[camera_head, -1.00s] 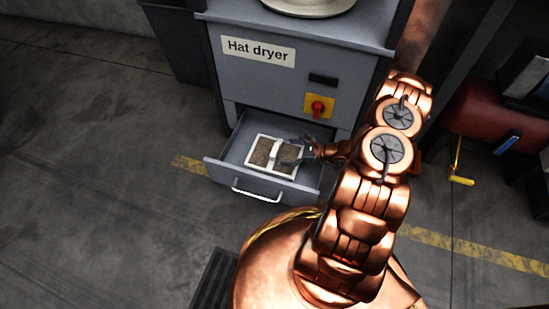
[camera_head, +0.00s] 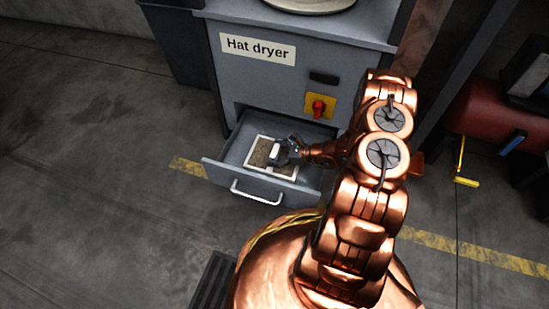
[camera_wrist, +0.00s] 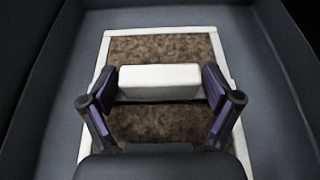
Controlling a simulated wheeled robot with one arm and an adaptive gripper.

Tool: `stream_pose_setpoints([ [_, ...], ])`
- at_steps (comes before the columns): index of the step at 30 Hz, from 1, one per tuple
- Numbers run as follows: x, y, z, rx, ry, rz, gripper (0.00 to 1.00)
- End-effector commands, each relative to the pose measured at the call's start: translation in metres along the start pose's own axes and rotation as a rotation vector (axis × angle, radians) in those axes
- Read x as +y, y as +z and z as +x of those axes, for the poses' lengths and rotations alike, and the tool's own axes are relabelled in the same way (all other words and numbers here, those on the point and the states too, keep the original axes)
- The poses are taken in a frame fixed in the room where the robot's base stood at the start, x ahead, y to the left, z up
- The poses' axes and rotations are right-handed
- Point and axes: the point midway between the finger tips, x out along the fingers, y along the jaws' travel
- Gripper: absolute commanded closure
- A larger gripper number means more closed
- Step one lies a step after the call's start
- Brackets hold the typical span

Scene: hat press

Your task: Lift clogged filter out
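The clogged filter (camera_head: 260,153) is a flat panel with a white frame and brown, dirty mesh, lying in the open drawer (camera_head: 225,172) of the hat dryer (camera_head: 285,85). A white handle bar crosses its middle. In the wrist view the filter (camera_wrist: 160,122) lies below me and its white handle (camera_wrist: 160,82) sits between my fingers. My gripper (camera_head: 286,153) is over the filter in the drawer. In the wrist view my gripper (camera_wrist: 161,95) has its fingers apart, one at each end of the handle. Whether the pads touch the handle ends is hard to tell.
The drawer walls surround the filter closely, with a metal pull handle (camera_head: 257,192) at the front. A red knob on a yellow plate (camera_head: 319,106) is above the drawer. A red tank (camera_head: 490,118) stands at the right. The floor at left is clear.

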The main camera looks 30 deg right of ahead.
Motion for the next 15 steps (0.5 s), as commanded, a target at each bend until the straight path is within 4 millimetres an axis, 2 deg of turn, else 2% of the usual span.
stream_pose_setpoints([
  [2,0.0000,0.0000,0.0000,0.000,0.000,0.000,0.24],
  [15,0.0000,0.0000,0.0000,0.000,0.000,0.000,0.70],
])
